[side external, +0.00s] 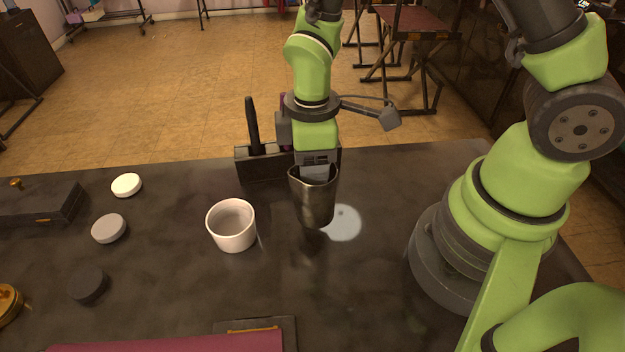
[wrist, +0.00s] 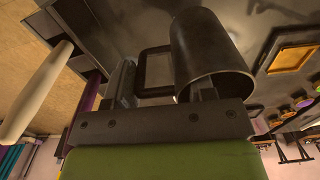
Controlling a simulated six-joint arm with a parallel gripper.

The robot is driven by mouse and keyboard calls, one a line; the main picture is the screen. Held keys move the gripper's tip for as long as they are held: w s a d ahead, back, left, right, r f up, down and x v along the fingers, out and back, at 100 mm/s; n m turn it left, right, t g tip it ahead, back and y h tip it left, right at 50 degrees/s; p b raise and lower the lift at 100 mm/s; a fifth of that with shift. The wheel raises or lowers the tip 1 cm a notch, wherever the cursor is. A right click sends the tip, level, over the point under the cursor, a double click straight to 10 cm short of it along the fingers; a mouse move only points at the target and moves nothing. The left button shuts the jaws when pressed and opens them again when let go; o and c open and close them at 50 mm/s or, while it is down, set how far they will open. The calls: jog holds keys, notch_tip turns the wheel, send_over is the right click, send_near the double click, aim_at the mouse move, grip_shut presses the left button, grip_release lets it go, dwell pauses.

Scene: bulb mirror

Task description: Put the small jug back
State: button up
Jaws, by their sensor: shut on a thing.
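The small jug (side external: 314,203) is dark grey metal and hangs roughly upright below my gripper (side external: 316,163), apparently a little above the table. In the wrist view the jug (wrist: 208,48) shows its open rim and a squared handle (wrist: 141,72). My gripper (wrist: 165,92) is shut on the jug at its rim and handle side; the exact contact is hard to make out. A pale round spot (side external: 345,223) lies on the table just right of the jug, partly hidden behind it.
A white cup (side external: 231,228) stands left of the jug. A dark holder (side external: 262,169) with an upright black-handled tool is close behind. Several round discs (side external: 109,228) and a dark box (side external: 40,204) are at left. A maroon mat (side external: 170,343) lies in front.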

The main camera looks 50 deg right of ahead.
jog(key=shift+f, duration=1.9)
jog(key=shift+f, duration=0.15)
jog(key=o, duration=1.2)
notch_tip(320, 180, up, 12)
jog(key=shift+f, duration=0.1)
jog(key=shift+s+d+r+m+t+y, duration=0.35)
jog(key=shift+s+d+r+m+t, duration=0.3)
jog(key=shift+s+r+m+t, duration=1)
jog(key=shift+s+d+r+m+t+y, duration=0.3)
jog(key=shift+s+d+r+m+t, duration=0.4)
jog(key=shift+s+r+m, duration=1.75)
jog(key=shift+s+d+r+m+t+y, duration=0.45)
jog(key=shift+s+r+m+t, duration=0.8)
jog(key=shift+r+m, duration=1.65)
